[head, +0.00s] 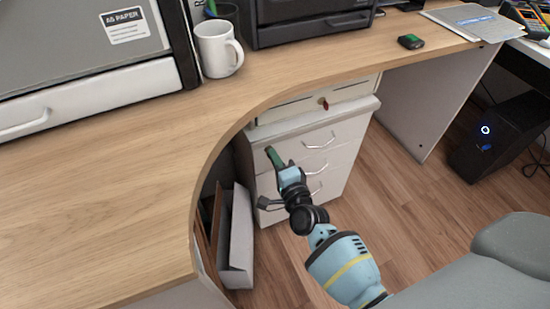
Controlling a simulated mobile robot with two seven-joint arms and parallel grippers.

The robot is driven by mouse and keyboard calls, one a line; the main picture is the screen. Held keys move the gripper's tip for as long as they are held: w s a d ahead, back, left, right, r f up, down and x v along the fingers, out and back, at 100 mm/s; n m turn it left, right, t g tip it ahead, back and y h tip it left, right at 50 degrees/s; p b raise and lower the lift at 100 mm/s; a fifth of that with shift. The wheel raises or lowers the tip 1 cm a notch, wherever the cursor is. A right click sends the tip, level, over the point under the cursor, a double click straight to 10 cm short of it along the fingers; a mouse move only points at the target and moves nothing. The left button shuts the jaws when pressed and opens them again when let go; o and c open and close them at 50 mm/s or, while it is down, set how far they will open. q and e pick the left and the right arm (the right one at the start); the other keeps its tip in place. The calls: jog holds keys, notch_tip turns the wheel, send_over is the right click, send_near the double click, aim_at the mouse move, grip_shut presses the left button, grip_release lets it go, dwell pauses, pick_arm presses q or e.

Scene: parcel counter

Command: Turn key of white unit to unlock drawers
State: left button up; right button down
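The white drawer unit (345,150) stands under the curved desk, with several drawers and silver bar handles. A small red piece (323,103) shows at the top of its front, just under the desk edge. It may be the key, but it is too small to tell. My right gripper (266,177) is in front of the unit's left side, lower and to the left of the red piece. Its green-tipped finger and dark finger look spread apart, with nothing seen between them. Whether it touches the drawer fronts cannot be told. My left gripper is out of view.
The wooden desk top (120,190) overhangs the unit. A white mug (214,52) and a small dark green device (411,41) stand on it. A white box (237,240) is on the floor left of the unit. A grey chair (480,275) is at the lower right.

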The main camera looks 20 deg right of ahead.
jog(key=c, duration=1.6)
grip_release()
jog(key=shift+c, duration=0.2)
jog(key=s+p, duration=0.1)
jog(key=s, duration=0.6)
jog(key=shift+s+p, duration=0.35)
jog(key=shift+s, duration=0.05)
jog(key=shift+d, duration=0.1)
